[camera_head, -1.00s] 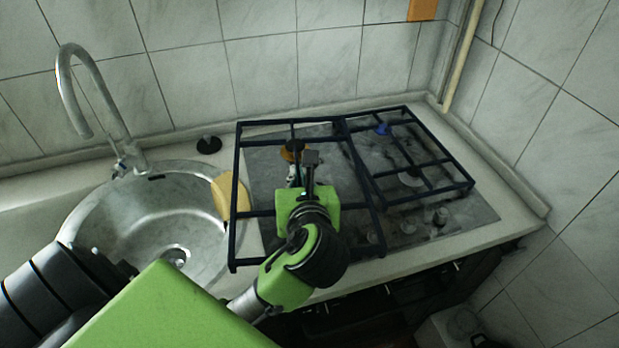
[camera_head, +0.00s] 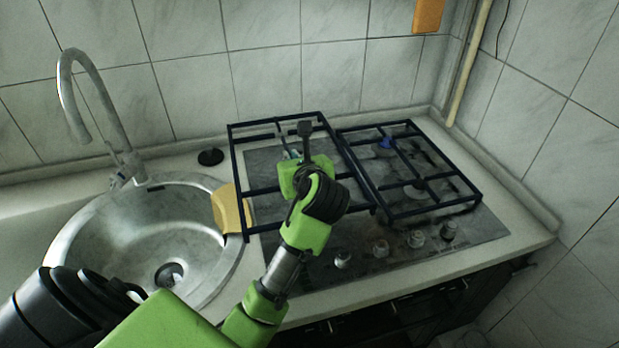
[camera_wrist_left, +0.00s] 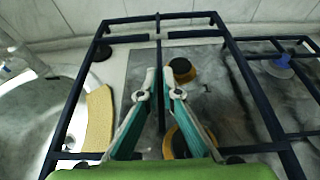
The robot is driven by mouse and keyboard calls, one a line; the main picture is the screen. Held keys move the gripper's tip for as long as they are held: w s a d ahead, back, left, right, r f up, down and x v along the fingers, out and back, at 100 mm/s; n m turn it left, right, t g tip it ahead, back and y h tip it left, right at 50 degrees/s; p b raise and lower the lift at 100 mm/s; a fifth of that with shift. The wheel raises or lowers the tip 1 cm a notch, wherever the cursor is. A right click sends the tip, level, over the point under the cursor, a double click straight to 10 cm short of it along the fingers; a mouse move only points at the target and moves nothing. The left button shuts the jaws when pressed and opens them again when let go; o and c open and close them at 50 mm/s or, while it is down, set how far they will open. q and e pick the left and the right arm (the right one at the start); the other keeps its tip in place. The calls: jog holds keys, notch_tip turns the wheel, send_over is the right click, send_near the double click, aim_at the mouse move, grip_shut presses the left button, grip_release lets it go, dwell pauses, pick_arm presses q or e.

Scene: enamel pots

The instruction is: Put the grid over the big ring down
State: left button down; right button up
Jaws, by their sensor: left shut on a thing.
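The dark blue wire grid (camera_head: 237,180) is over the left half of the hob, and its left side sticks out past the hob's left edge. My left gripper (camera_head: 292,153) is shut on its middle bar, with the fingertips on that bar in the wrist view (camera_wrist_left: 159,78). Below the grid the wrist view shows two burners with brass-coloured rings: a nearer ring (camera_wrist_left: 170,142), partly hidden by a finger, and a farther ring (camera_wrist_left: 184,70). I cannot tell whether the grid touches the hob. My right gripper is not in view.
A second grid (camera_head: 430,209) lies on the right half of the hob, close beside the held one. Several knobs (camera_head: 381,249) line the front. A round sink (camera_head: 110,240) with a tap, a yellow sponge-like piece (camera_head: 226,209) and a black plug (camera_head: 210,157) are at left.

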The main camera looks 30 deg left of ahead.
pick_arm(q)
jog(key=w+f, duration=0.2)
jog(key=f, duration=0.1)
jog(key=w+d+f, duration=0.1)
jog(key=w+f, duration=0.2)
jog(key=shift+w+d+b, duration=0.1)
jog(key=shift+w+b, duration=0.2)
jog(key=shift+b, duration=0.05)
jog(key=shift+f, duration=1.45)
jog(key=c, duration=2.6)
grip_release()
jog(key=shift+s+f, duration=0.1)
jog(key=shift+f, duration=0.15)
jog(key=shift+c, duration=0.2)
jog(key=o, duration=0.4)
